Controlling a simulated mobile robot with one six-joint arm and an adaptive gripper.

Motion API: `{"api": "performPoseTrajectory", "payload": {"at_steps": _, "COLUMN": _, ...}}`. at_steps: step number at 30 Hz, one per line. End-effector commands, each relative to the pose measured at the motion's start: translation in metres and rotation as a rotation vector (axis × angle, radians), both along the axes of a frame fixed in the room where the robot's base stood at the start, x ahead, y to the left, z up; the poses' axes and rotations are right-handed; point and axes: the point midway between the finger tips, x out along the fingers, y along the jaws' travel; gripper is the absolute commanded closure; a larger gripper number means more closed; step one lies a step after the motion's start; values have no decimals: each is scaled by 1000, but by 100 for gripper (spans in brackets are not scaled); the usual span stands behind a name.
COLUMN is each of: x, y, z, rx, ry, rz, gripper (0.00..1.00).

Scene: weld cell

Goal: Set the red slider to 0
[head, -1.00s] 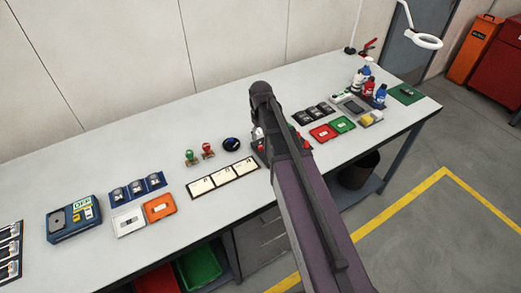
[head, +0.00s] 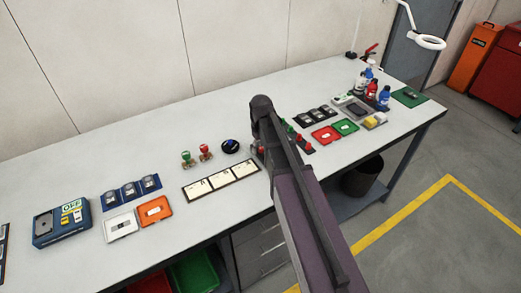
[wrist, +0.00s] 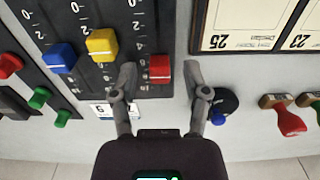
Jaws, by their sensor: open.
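The red slider (wrist: 160,69) is a red knob on a dark panel (wrist: 116,76) with printed number scales, in the wrist view. It sits at the lower end of the visible part of its scale, near the 6; the scale's top is cut off. A yellow slider (wrist: 103,44) and a blue slider (wrist: 60,57) stand left of it. My gripper (wrist: 160,78) is open, with one fingertip on each side of the red slider and a gap to each. Contact with the panel cannot be told. In the head view my arm hides the gripper and most of the panel.
Red and green knobs (wrist: 40,97) are at the wrist view's left. The bench (head: 130,100) is clear towards the wall.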

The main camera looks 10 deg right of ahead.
Motion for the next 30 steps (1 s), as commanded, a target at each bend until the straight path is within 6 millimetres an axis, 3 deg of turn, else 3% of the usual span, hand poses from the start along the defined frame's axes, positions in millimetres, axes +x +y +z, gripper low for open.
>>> {"api": "performPoseTrajectory", "payload": {"at_steps": 10, "x": 0, "y": 0, "z": 0, "rx": 0, "ry": 0, "rz": 0, "gripper": 43}}
{"api": "performPoseTrajectory", "payload": {"at_steps": 15, "x": 0, "y": 0, "z": 0, "rx": 0, "ry": 0, "rz": 0, "gripper": 94}}
{"api": "performPoseTrajectory", "payload": {"at_steps": 16, "x": 0, "y": 0, "z": -1, "rx": 0, "ry": 0, "rz": 0, "gripper": 100}}
{"api": "performPoseTrajectory", "payload": {"at_steps": 23, "x": -2, "y": -1, "z": -1, "rx": 0, "ry": 0, "rz": -1, "gripper": 100}}
{"api": "performPoseTrajectory", "payload": {"at_steps": 30, "x": -34, "y": -10, "z": -1, "rx": 0, "ry": 0, "rz": -1, "gripper": 100}}
